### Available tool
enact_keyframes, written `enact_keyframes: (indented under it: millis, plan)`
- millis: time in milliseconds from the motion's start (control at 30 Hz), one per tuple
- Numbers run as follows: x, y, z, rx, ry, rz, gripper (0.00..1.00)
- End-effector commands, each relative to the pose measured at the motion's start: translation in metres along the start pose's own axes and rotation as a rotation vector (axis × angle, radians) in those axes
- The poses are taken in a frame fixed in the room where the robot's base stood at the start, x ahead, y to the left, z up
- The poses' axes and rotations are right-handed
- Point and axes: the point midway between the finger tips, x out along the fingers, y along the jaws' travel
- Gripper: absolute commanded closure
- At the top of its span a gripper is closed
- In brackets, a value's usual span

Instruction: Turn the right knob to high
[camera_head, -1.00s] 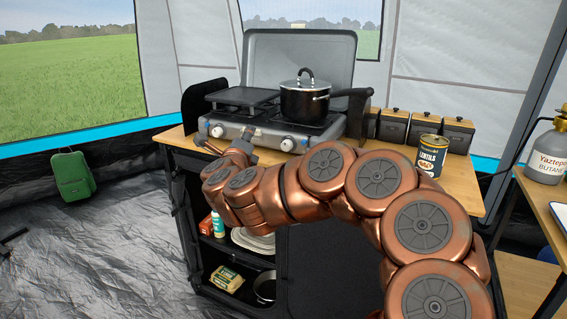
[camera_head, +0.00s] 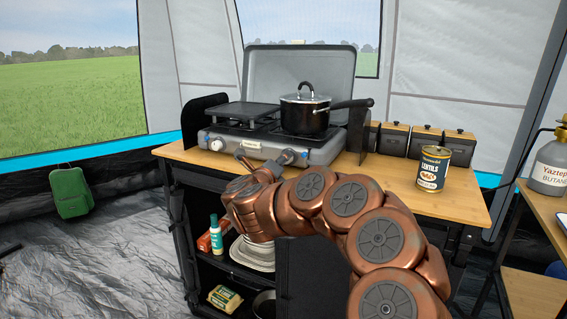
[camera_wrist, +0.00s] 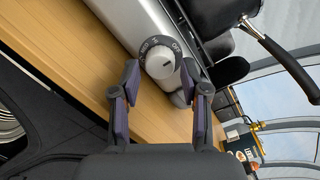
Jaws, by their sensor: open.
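The right knob (camera_wrist: 160,66) is round and white, with a dark ring of printed markings around it on the grey stove front (camera_wrist: 138,18). OFF can be read on the ring in the wrist view; the other marks are small. My gripper (camera_wrist: 160,72) is open, with one finger on each side of the knob. I cannot tell whether either finger touches it. In the head view my gripper (camera_head: 287,157) is at the right of the stove front and hides most of the right knob. The left knob (camera_head: 216,144) is in plain view.
A black pot (camera_head: 304,115) stands on the right burner, its handle pointing right. A griddle plate (camera_head: 241,113) covers the left burner. A lentils can (camera_head: 433,169) stands on the wooden counter (camera_head: 375,186), with several dark canisters (camera_head: 395,139) behind it.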

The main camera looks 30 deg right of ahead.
Motion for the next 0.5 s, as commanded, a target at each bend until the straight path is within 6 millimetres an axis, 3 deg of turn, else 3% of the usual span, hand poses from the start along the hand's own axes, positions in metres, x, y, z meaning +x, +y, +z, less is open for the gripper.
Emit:
enact_keyframes:
  millis: [133,433,500]
  plan:
    - [0.0127,-0.0003,-0.0006,0.001,0.001,-0.002,0.55]
    - [0.0153,0.0002,0.0002,0.0,-0.001,0.002,0.55]
    - [0.0153,0.0001,0.0001,0.0,-0.001,0.001,0.61]
